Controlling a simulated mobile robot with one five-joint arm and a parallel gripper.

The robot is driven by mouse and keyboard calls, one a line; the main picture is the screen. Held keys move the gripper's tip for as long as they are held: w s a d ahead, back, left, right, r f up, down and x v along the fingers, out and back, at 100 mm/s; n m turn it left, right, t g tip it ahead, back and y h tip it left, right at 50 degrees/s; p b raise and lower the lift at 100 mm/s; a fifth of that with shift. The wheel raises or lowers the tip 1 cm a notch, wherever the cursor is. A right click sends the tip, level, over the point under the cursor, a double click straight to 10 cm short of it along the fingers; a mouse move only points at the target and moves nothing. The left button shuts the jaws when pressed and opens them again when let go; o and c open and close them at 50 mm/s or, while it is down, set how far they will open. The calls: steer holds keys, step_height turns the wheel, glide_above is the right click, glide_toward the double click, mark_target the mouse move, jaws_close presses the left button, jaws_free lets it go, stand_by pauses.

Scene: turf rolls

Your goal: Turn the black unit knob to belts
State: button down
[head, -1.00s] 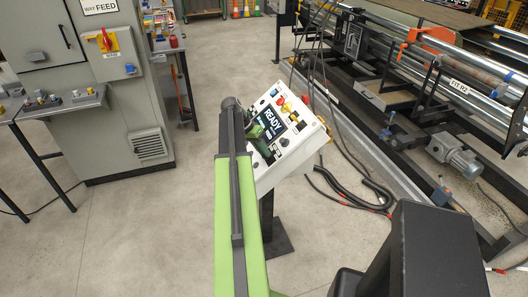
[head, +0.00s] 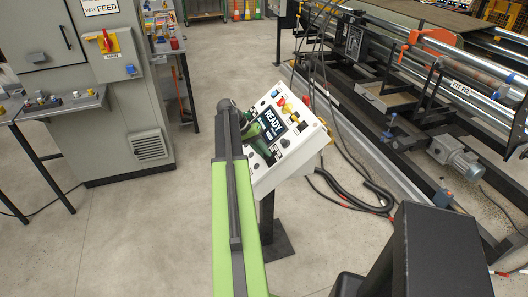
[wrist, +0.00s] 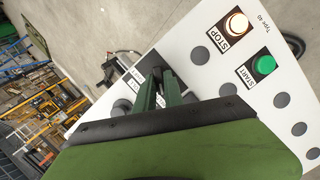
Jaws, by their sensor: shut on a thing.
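In the wrist view, the two dark green fingers of my gripper (wrist: 160,92) are closed together over the face of a white control panel (wrist: 205,88). They are shut on a black knob (wrist: 152,66), of which only a small dark part shows at the fingertips. Small black-and-white labels sit beside it, partly covered and too small to read surely. In the head view, the panel (head: 291,157) stands tilted on a dark post with a READY screen (head: 273,122). My arm hides its left side, and the knob cannot be made out there.
On the panel in the wrist view are a lit STOP button (wrist: 237,23), a green START button (wrist: 263,65) and several grey round caps. A grey cabinet (head: 115,110) stands left. A roller machine (head: 440,110) and black hoses (head: 365,195) are right.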

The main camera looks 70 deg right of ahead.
steer(key=shift+a+f, duration=0.1)
steer(key=shift+a, duration=0.05)
steer(key=c, duration=1.5)
jaws_free()
steer(key=shift+o, duration=0.3)
steer(key=shift+s+d, duration=0.1)
steer(key=shift+d, duration=0.1)
steer(key=p+v, duration=1.4)
steer(key=v, duration=0.3)
steer(key=shift+r, duration=0.25)
